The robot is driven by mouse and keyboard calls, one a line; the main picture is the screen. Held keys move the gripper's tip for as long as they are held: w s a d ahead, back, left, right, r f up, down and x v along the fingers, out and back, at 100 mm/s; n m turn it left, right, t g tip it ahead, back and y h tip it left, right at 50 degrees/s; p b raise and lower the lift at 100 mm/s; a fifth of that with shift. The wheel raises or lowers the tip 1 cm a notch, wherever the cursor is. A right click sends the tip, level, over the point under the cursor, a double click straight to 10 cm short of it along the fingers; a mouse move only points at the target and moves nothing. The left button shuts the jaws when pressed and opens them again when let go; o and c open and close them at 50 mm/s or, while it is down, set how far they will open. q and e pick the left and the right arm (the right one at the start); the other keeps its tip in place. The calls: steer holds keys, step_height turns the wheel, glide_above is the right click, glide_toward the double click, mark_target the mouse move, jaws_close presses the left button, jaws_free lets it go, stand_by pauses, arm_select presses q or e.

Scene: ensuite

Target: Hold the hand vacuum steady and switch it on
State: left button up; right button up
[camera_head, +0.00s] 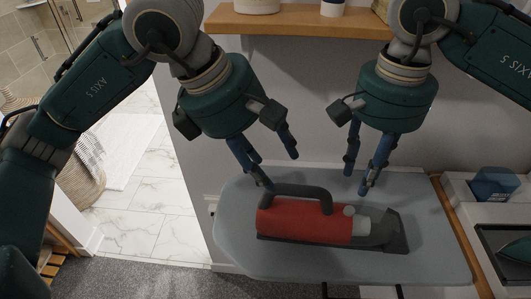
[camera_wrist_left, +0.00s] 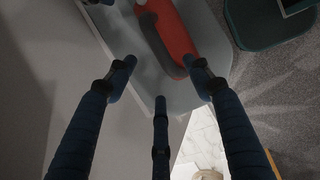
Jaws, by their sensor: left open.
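The hand vacuum (camera_head: 300,224) lies on its base on a grey-blue ironing board (camera_head: 240,262). It has a red body, a dark top handle, a small pale round knob and a dark nozzle pointing right. In the left wrist view its red body (camera_wrist_left: 178,32) shows at the top, partly cut off. My left gripper (camera_head: 275,171) is open and empty, above and behind the vacuum's handle end. Its spread fingers also show in the left wrist view (camera_wrist_left: 160,78). My right gripper (camera_head: 357,182) hangs above and behind the knob and nozzle, apparently clear of them; its finger opening is unclear.
A wooden shelf (camera_head: 300,22) with containers is on the wall behind my arms. At right, a pale counter with a wooden edge (camera_head: 459,238) holds a blue box (camera_head: 494,184). The board is bare around the vacuum. A doorway to a tiled floor (camera_head: 150,215) lies at left.

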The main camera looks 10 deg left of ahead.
mark_target(286, 184)
arm_select(q)
steer(key=x, duration=1)
arm_select(e)
steer(key=shift+w+f, duration=0.1)
steer(key=shift+w, duration=0.05)
arm_select(q)
jaws_close()
arm_select(e)
jaws_close()
stand_by(0.6)
stand_by(0.4)
